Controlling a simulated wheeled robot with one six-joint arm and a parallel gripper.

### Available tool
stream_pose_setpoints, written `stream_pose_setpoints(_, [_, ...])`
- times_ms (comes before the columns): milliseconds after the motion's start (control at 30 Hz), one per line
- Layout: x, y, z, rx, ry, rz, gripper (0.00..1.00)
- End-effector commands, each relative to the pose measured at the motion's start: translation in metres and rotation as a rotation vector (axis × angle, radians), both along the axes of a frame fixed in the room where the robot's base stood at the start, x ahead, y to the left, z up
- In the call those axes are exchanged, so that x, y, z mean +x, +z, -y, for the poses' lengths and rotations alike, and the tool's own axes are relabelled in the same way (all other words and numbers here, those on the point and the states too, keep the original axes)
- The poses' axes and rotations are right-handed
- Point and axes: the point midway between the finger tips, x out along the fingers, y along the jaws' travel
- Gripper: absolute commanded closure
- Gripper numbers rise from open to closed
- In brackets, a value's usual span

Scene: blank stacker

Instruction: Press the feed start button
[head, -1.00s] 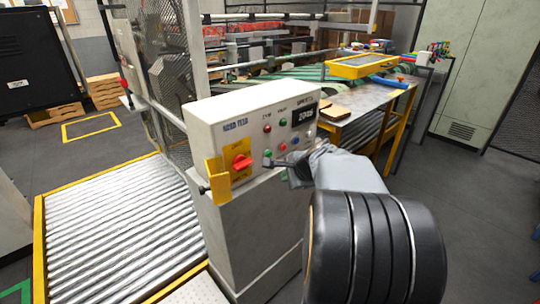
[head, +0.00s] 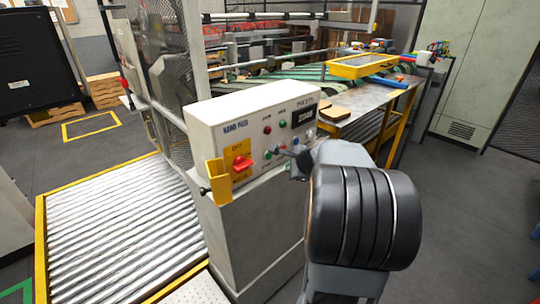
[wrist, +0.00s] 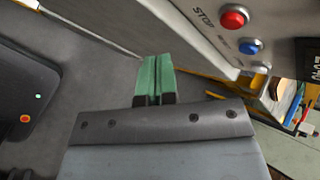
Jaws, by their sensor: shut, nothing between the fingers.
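The white control box (head: 255,113) carries a row of small lamps or buttons above and a lower row with a green button (head: 267,155). Its lettering is too small to read, so I cannot tell which is feed start. In the wrist view a red button (wrist: 233,17) marked STOP and a blue button (wrist: 250,46) show on the panel. My gripper (head: 282,151) is in front of the lower row, covering part of it. In the wrist view its green fingertips (wrist: 154,75) are together, empty, left of the panel face; contact with a button is not visible.
A roller conveyor (head: 110,230) lies at left. A metal table (head: 368,98) with a yellow frame stands behind. The floor at right is clear.

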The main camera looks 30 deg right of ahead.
Motion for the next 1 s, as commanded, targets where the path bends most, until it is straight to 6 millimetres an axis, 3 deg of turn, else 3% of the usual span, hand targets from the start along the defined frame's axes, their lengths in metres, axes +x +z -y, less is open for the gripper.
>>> stream_pose_setpoints(200, [0.027, 0.002, -0.006, 0.001, 0.002, -0.001, 1.00])
stream_pose_setpoints(500, [0.050, 0.001, -0.009, 0.000, 0.001, -0.001, 1.00])
stream_pose_setpoints(1000, [0.056, 0.000, -0.010, -0.001, 0.001, 0.000, 1.00])
